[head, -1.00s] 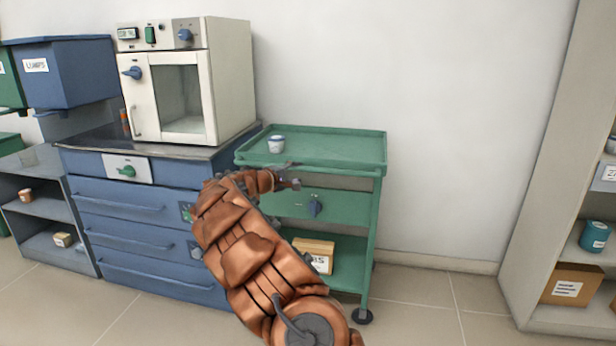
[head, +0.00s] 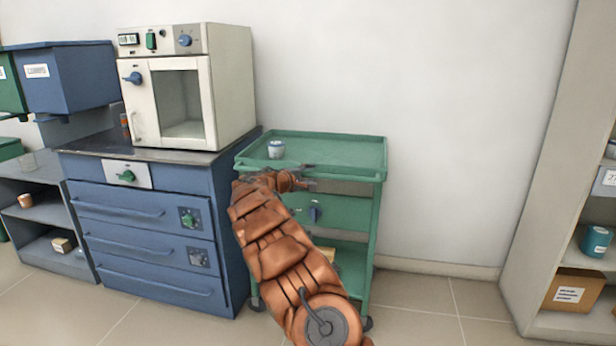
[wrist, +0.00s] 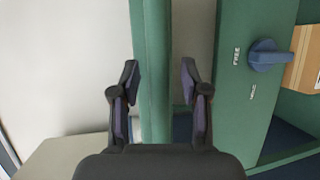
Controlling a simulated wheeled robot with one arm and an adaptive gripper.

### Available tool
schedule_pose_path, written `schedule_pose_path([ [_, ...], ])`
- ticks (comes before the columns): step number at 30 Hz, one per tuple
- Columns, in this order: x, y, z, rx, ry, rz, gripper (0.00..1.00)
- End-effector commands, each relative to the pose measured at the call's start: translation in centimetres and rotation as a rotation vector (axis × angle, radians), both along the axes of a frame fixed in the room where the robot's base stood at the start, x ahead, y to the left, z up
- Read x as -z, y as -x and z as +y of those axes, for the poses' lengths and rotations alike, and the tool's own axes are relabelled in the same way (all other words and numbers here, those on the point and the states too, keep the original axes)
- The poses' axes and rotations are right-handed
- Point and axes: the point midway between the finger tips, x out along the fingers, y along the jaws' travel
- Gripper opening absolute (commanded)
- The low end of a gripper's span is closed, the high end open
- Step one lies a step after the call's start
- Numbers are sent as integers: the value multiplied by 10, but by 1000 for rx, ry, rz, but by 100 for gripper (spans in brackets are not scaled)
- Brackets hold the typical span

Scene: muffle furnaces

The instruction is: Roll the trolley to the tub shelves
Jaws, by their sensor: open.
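The green trolley (head: 372,220) stands against the wall, right of the blue cabinet. My gripper (wrist: 159,82) is open at the front of the trolley, just below the tray edge. A green bar of the trolley (wrist: 155,45) runs between the two fingers, with gaps on both sides. My arm hides part of the lower shelf.
Left are grey shelves (head: 50,210) and blue and green tubs (head: 70,75). The blue cabinet (head: 150,235) bears a white furnace (head: 225,80). Right, pale shelves (head: 535,180) hold a teal container (head: 596,241) and a cardboard box (head: 572,290). Floor between trolley and right shelves is clear.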

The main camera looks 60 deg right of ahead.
Motion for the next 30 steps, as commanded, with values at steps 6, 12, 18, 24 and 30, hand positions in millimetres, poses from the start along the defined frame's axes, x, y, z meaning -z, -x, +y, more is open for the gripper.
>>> schedule_pose_path([
  [6,0,0,0,0,0,0,40],
  [12,0,0,0,0,0,-1,20],
  [18,0,0,0,1,0,0,0],
  [24,0,0,0,1,0,-1,0],
  [30,0,0,0,1,-1,0,0],
])
